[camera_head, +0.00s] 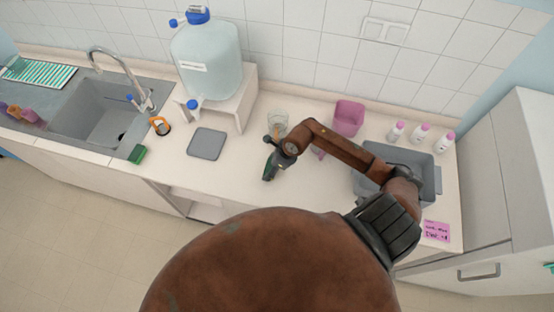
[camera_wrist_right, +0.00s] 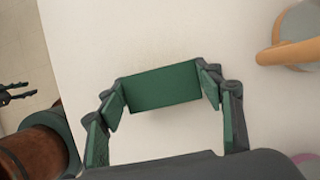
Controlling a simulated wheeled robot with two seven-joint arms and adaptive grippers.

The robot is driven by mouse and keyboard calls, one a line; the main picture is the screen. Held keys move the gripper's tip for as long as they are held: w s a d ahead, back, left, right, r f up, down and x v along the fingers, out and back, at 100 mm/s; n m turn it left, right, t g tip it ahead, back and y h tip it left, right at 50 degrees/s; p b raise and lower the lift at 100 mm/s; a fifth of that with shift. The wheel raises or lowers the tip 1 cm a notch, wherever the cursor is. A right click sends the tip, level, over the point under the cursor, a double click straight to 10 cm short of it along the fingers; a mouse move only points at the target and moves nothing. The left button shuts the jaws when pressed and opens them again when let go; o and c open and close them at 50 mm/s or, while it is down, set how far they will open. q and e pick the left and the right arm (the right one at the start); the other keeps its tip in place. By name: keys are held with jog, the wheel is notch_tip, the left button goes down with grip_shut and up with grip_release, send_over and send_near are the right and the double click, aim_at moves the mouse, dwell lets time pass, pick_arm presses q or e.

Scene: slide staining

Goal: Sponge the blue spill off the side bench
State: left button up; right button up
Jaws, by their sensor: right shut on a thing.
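My right gripper (camera_head: 268,172) is low over the bench, left of centre of its clear front part. In the right wrist view, its fingers (camera_wrist_right: 163,90) are shut on a green sponge (camera_wrist_right: 160,88), held flat between the tips. I cannot tell whether the sponge touches the bench. The side bench (camera_head: 225,180) is pale and shows no blue spill in either view; the arm and sponge hide part of it. Dark prongs (camera_wrist_right: 15,93) at the left edge of the right wrist view may be my left gripper; it is not in the head view.
A glass beaker (camera_head: 277,118) stands just behind the right gripper. A pink container (camera_head: 348,117), a grey tub (camera_head: 408,157) and white bottles (camera_head: 420,133) are to the right. A grey pad (camera_head: 207,143), green block (camera_head: 138,153) and sink (camera_head: 95,115) are left. The front bench is clear.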

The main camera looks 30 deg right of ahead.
jog(key=shift+s+d+f, duration=0.1)
jog(key=shift+s+d, duration=0.35)
notch_tip(320, 180, up, 3)
jog(key=shift+f+p, duration=0.15)
jog(key=shift+p, duration=0.2)
jog(key=shift+s+d+r+p, duration=0.1)
jog(key=shift+r+p, duration=0.35)
jog(key=shift+r, duration=0.2)
notch_tip(320, 180, up, 2)
jog(key=shift+r+p, duration=0.15)
jog(key=shift+p, duration=0.45)
jog(key=shift+r+p, duration=0.5)
jog(key=shift+r, duration=0.45)
pick_arm(q)
jog(key=r, duration=0.1)
jog(key=s+r, duration=0.1)
jog(key=r, duration=0.1)
jog(key=shift+s+r, duration=0.3)
pick_arm(e)
jog(key=shift+r, duration=0.1)
pick_arm(q)
jog(key=shift+s, duration=0.2)
jog(key=shift+f, duration=0.15)
